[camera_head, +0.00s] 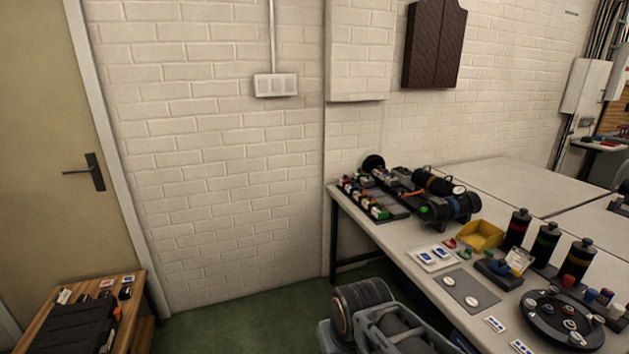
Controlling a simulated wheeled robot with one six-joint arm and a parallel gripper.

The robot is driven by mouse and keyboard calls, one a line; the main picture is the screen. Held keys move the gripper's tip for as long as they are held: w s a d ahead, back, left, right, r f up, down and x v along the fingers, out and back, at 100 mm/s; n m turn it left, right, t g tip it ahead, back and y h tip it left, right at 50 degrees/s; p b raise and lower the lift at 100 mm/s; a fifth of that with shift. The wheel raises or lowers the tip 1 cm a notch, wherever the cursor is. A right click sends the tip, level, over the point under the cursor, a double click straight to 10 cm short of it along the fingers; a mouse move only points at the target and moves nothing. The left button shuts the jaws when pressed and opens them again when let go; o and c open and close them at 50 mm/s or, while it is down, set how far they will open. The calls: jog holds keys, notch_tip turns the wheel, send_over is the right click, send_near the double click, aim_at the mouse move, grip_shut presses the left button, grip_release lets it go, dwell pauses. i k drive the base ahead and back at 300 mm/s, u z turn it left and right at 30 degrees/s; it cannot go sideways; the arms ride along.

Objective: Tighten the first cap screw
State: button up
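A dark cylinder assembly (450,207) lies at the back of the long workbench (405,240). It has black round bodies, an orange-red band, a small gauge and a green part at its left end. Cap screws are too small to tell apart, so I cannot see which is the first or how far any is turned. A round black tray (537,317) with several small parts stands at the front right of the bench. My gripper is not in view.
A rack of small coloured parts (372,203), a yellow bin (481,234), a grey mat (450,286) and black bottles (547,243) crowd the bench. A wooden side table (131,312) with a black case stands lower left. Green floor (235,325) lies between.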

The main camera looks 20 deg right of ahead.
aim_at(553, 290)
jog(key=z, duration=1.05)
jog(key=i, duration=1.15)
jog(key=z, duration=1)
